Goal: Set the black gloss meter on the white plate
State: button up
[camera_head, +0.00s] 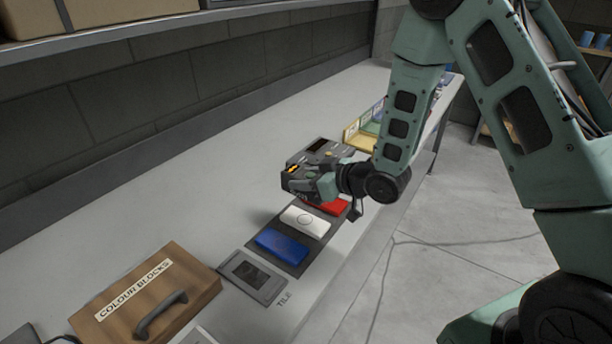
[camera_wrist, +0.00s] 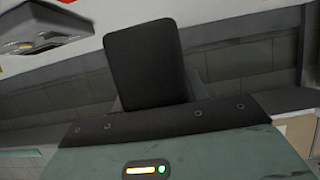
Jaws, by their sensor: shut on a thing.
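My gripper (camera_head: 306,184) is above the bench, over the far end of the dark strip with coloured plates. In the wrist view a black block with rounded corners, which appears to be the gloss meter (camera_wrist: 145,62), stands out between the grey fingers of my gripper (camera_wrist: 155,93). They are shut on it. In the head view I cannot clearly pick the meter out from the gripper. The white plate (camera_head: 305,221), with a ring mark on top, lies between a red plate (camera_head: 328,206) and a blue plate (camera_head: 281,243). Nothing lies on it.
A dark device with a screen (camera_head: 318,147) is just beyond my gripper. A grey framed tile (camera_head: 253,275) and a wooden colour-blocks box (camera_head: 150,300) lie nearer the camera. Coloured trays (camera_head: 360,135) stand farther along. The bench (camera_head: 200,205) left of the plates is clear.

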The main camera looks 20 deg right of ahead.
jog(key=shift+f+b, duration=2.85)
jog(key=shift+f, duration=1.1)
jog(key=shift+f+b, duration=0.55)
jog(key=shift+b, duration=0.1)
jog(key=o, duration=1.5)
jog(key=p+v, duration=1.2)
jog(key=v, duration=0.5)
jog(key=shift+s, duration=0.2)
